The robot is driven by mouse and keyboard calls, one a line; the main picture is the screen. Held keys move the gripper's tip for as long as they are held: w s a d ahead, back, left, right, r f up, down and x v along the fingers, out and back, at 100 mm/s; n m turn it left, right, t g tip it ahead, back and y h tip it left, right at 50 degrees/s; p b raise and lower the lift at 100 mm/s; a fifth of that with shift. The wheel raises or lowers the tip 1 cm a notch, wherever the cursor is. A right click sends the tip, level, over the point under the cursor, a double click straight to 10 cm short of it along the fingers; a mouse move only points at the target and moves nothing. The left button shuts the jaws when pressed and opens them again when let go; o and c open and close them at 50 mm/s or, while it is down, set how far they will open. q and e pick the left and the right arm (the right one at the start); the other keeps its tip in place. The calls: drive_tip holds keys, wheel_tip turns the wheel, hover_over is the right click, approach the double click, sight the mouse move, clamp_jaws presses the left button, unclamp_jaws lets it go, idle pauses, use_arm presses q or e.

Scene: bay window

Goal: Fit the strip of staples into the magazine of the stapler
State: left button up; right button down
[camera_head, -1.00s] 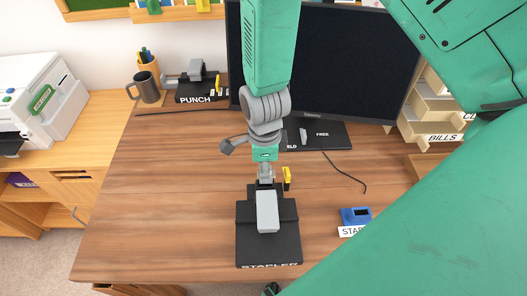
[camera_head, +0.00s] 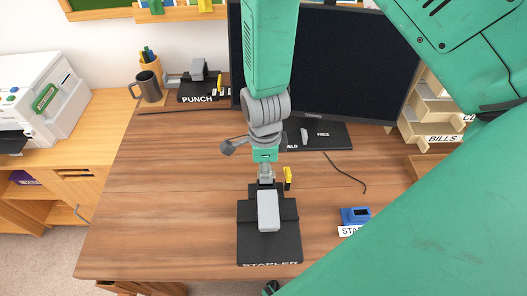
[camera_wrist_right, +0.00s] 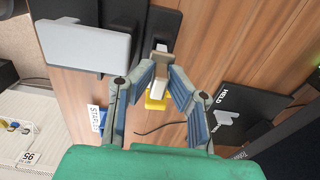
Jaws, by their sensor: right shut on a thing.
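The stapler stands on a black base (camera_head: 252,250) labelled STAPLER at the front middle of the desk, its grey head (camera_head: 268,211) towards me. In the wrist view its grey head (camera_wrist_right: 80,48) is at upper left. My right gripper (camera_head: 266,178) is at the far end of the stapler, pointing down. In the wrist view, its fingertips (camera_wrist_right: 162,66) are closed on a small pale strip of staples (camera_wrist_right: 158,68), by the stapler's dark far end. The fingers hide part of the strip, and I cannot tell how far it sits in the magazine.
A yellow piece (camera_head: 287,176) stands just right of the gripper. A blue holder (camera_head: 355,215) with a partly hidden label is at right. A monitor (camera_head: 340,65), a black FREE/HELD board (camera_head: 335,135) and the punch (camera_head: 197,90) are behind. The desk's left is clear.

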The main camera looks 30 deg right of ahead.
sight(265, 182)
idle(0.8)
drive_tip(key=shift+f+b, duration=0.8)
drive_tip(key=shift+f, duration=1.25)
drive_tip(key=c, duration=1.5)
unclamp_jaws()
drive_tip(key=shift+r, duration=0.15)
wheel_tip(265, 182, up, 12)
drive_tip(key=shift+w+f, duration=0.1)
drive_tip(key=shift+f, duration=0.1)
drive_tip(key=shift+f, duration=0.1)
